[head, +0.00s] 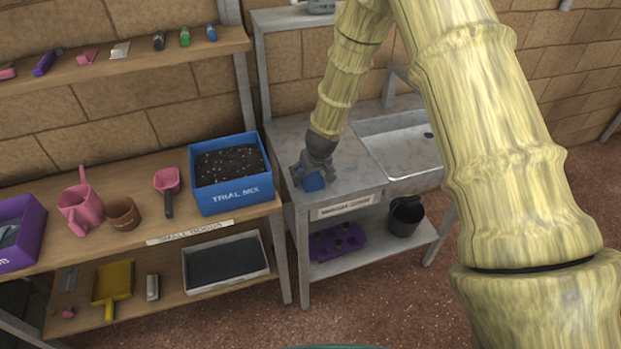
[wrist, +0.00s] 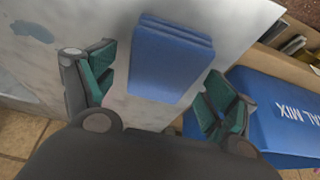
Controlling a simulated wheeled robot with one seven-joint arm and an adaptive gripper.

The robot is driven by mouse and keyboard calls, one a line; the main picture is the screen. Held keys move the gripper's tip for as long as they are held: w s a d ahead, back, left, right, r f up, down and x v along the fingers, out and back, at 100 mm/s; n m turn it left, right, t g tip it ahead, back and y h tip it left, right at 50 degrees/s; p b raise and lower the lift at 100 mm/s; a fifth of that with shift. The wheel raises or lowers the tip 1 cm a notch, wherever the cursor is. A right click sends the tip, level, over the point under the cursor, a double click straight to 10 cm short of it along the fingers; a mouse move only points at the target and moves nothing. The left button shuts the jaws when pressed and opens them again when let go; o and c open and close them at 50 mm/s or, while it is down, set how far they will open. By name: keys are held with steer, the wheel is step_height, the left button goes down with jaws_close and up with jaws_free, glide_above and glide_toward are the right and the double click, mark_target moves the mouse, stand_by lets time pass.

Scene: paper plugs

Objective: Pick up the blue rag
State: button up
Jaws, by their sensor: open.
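The blue rag (head: 313,182) lies folded on the grey metal counter (head: 291,137), near its front left corner. In the wrist view the rag (wrist: 170,60) shows as a thick folded block on the pale counter top (wrist: 60,50). My gripper (head: 312,178) is at the end of the arm, reaching down over the counter right at the rag. In the wrist view my gripper (wrist: 160,92) is open, with one green-padded finger on each side of the rag's near part. I cannot tell whether the fingers touch the rag.
A blue TRIAL MIX box (head: 232,197) of soil stands on the wooden shelf (head: 150,222) just left of the counter, close to my gripper. A sink basin (head: 400,150) lies to the right. A dark bucket (head: 405,216) and purple tray (head: 337,242) sit below.

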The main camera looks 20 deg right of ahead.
mark_target(311, 175)
steer(key=shift+f, duration=0.1)
stand_by(0.3)
steer(key=c, duration=1.1)
steer(key=shift+r+b, duration=0.5)
steer(key=shift+r, duration=0.55)
steer(key=shift+r+b, duration=0.4)
steer(key=shift+r, duration=0.55)
steer(key=s+a+b, duration=0.1)
steer(key=s+b, duration=0.1)
steer(key=s, duration=0.5)
steer(key=s+a+r+b, duration=0.1)
steer(key=s+a+b, duration=0.1)
steer(key=s, duration=0.6)
steer(key=shift+s+a+r+b, duration=0.25)
steer(key=shift+s+a+b, duration=0.05)
steer(key=shift+b, duration=0.05)
